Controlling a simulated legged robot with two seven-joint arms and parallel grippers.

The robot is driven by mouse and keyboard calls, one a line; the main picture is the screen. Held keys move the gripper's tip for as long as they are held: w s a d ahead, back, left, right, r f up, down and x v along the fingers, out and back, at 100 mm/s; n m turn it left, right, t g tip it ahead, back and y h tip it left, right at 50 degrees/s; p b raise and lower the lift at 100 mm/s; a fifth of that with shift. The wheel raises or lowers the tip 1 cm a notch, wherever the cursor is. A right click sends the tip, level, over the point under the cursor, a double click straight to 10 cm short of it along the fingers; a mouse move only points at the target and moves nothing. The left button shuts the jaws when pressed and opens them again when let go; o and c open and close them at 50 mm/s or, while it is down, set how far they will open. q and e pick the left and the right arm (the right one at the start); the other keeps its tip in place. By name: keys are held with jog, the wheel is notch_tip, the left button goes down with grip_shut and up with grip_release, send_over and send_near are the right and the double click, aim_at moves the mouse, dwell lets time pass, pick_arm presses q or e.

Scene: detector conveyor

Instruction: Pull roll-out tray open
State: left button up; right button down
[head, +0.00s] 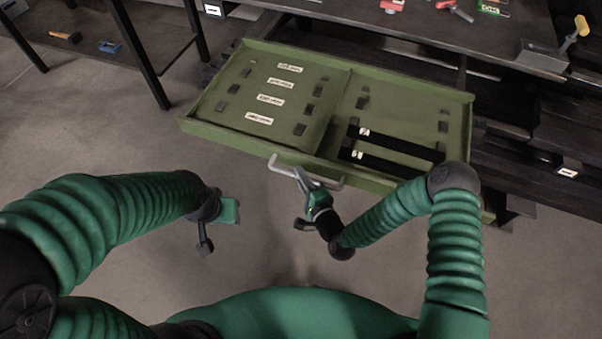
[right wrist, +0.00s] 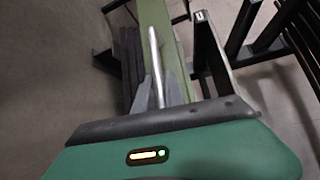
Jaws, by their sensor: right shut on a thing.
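The green roll-out tray (head: 340,152) is pulled out from under the dark workbench in the head view. Its light grey handle (head: 285,169) is on the front edge. My right gripper (head: 305,180) is at the handle, shut on it. In the right wrist view, the handle bar (right wrist: 155,60) runs between the two grey fingers (right wrist: 160,88), along the tray's green front wall (right wrist: 178,70). My left gripper (head: 205,235) hangs over the floor left of the handle, apart from the tray. Its fingers are too unclear to judge.
The tray holds white labels (head: 283,82), dark clips and two black bars (head: 395,150). The workbench (head: 430,30) above carries tools and a grey box (head: 541,57) at right. Dark table legs (head: 140,50) stand at left. The floor before the tray is clear.

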jog(key=shift+s+d+f, duration=0.1)
jog(key=shift+d+f, duration=0.1)
jog(key=shift+f, duration=0.1)
jog(key=c, duration=1.6)
grip_release()
jog(key=shift+o, duration=1)
jog(key=shift+d, duration=0.1)
jog(key=shift+r, duration=0.15)
jog(key=shift+s+r, duration=0.1)
jog(key=p+v, duration=0.2)
jog(key=v, duration=1.4)
jog(key=shift+s, duration=0.25)
jog(key=shift+d, duration=0.1)
